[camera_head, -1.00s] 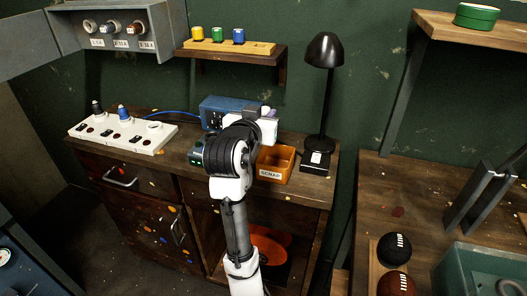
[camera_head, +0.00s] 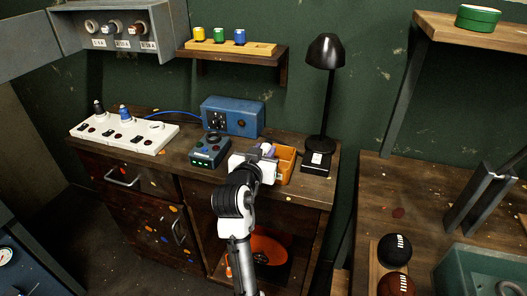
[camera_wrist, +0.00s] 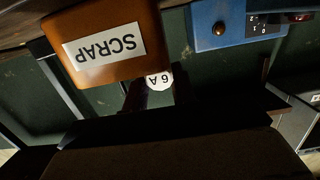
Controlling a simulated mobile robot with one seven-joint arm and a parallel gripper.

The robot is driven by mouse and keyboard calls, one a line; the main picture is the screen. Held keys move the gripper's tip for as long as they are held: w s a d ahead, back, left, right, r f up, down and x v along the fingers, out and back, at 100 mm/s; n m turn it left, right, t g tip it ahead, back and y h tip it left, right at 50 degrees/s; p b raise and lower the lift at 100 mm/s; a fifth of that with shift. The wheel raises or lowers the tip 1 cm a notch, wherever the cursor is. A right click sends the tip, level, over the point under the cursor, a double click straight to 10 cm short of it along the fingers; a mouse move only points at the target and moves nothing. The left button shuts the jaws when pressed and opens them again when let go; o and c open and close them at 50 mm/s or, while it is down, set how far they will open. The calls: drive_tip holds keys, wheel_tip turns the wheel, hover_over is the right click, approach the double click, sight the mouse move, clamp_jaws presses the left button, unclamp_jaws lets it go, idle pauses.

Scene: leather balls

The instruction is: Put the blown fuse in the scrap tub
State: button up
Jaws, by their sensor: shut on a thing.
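The orange scrap tub (camera_head: 288,163) stands on the bench, partly hidden behind my gripper. In the wrist view the tub (camera_wrist: 105,45) appears upside down, its SCRAP label facing me. My gripper (camera_head: 267,151) is at the tub's front left side. In the wrist view my gripper (camera_wrist: 155,92) is shut on a fuse (camera_wrist: 159,80) whose pale end reads "6 A". The fuse appears beside the tub, not inside it. Most of its body is hidden, and I cannot tell from its look whether it is blown.
A dark tester box (camera_head: 209,151) and a blue box (camera_head: 232,116) stand left of the tub. A black lamp (camera_head: 322,100) stands right of it. A white socket strip (camera_head: 123,133) lies at the bench's left. Coloured fuses sit on a wooden rack (camera_head: 258,48) above.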

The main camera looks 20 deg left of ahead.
drive_tip(key=shift+f, duration=0.1)
drive_tip(key=shift+f, duration=0.15)
drive_tip(key=o, duration=1)
drive_tip(key=shift+c, duration=0.2)
drive_tip(key=shift+r, duration=0.2)
drive_tip(key=shift+s+r, duration=0.1)
drive_tip(key=shift+s, duration=0.1)
drive_tip(key=s+r+b, duration=0.1)
drive_tip(key=s+b, duration=0.1)
drive_tip(key=s, duration=0.9)
drive_tip(key=shift+s+r, duration=0.3)
drive_tip(key=shift+r, duration=0.05)
drive_tip(key=shift+r, duration=0.1)
